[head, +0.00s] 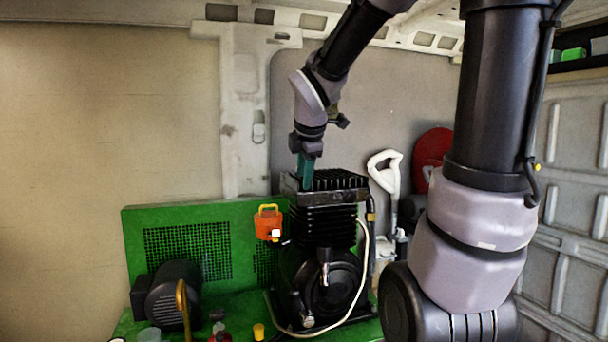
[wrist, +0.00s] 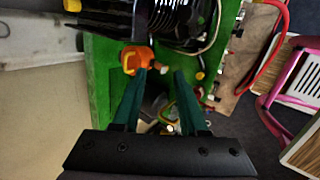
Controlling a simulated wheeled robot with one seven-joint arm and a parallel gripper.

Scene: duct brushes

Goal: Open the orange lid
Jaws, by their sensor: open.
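The orange lid (head: 269,222) has a yellow loop handle on top and sits beside the black finned compressor (head: 328,220), in front of the green mesh panel (head: 200,240). In the wrist view the orange lid (wrist: 143,54) shows just beyond the left fingertip, with its yellow handle in sight. My gripper (head: 306,172) points down by the compressor's top left, above and to the right of the lid. In the wrist view my gripper (wrist: 161,75) has its two green fingers apart with nothing held. What lies under the lid is hidden.
A black motor (head: 172,293) and small bottles and cups stand low on the green base. A white hose (head: 362,260) loops along the compressor's right side. A white-handled tool (head: 385,175) and a red object (head: 432,150) stand behind. The space left of the lid is clear.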

